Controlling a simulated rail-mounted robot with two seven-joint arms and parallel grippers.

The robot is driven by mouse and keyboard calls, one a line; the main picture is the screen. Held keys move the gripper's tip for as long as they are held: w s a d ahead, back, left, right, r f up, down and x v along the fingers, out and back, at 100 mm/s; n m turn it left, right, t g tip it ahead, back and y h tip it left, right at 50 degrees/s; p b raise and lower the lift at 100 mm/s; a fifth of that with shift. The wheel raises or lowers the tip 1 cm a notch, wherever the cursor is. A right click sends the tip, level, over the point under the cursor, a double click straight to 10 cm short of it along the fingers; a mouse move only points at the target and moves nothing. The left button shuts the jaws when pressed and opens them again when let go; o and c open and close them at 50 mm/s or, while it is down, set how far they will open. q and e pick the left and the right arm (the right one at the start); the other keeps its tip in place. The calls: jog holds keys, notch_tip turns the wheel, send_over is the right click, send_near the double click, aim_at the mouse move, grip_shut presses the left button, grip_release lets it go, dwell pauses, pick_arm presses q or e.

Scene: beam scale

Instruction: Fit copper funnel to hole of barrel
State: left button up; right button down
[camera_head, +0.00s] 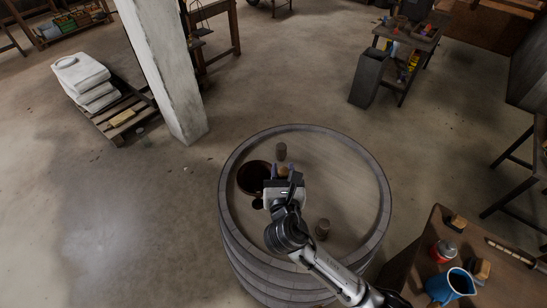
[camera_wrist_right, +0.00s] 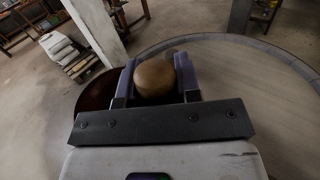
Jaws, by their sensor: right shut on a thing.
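The barrel (camera_head: 372,190) stands upright in the middle of the head view, with a flat wooden top inside a raised grey rim. A dark reddish-brown round bowl shape (camera_head: 251,178), which looks like the copper funnel, is at the left of the top. It shows partly behind my gripper in the right wrist view (camera_wrist_right: 95,93). My right gripper (camera_head: 283,172) is over the barrel top, just right of the funnel, shut on a rounded brown stopper-like piece (camera_wrist_right: 154,78). A small dark spot lies below the funnel. I cannot make out the barrel's hole. My left gripper is not in view.
A table (camera_head: 407,262) at bottom right holds a blue jug (camera_head: 451,287) and a red-and-white pot (camera_head: 443,251). A white pillar (camera_head: 165,70) stands back left.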

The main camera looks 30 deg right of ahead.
jog(key=m+h+p, duration=0.1)
jog(key=m+g+h+p, duration=0.1)
jog(key=a+g+h+p, duration=0.1)
jog(key=shift+s+r+m, duration=0.2)
jog(key=shift+r+m, duration=0.15)
jog(key=shift+m, duration=0.05)
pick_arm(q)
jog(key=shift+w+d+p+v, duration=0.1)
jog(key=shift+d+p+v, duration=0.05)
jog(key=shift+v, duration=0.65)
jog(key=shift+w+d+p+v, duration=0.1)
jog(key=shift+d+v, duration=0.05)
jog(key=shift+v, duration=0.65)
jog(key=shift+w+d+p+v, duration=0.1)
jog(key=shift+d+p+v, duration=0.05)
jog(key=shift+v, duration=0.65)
pick_arm(e)
jog(key=shift+s+a+f+m+g+h, duration=0.15)
jog(key=shift+a+m+g+h, duration=0.2)
jog(key=shift+g+h, duration=0.35)
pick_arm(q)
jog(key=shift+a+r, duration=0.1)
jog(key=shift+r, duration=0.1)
pick_arm(e)
jog(key=shift+d, duration=0.1)
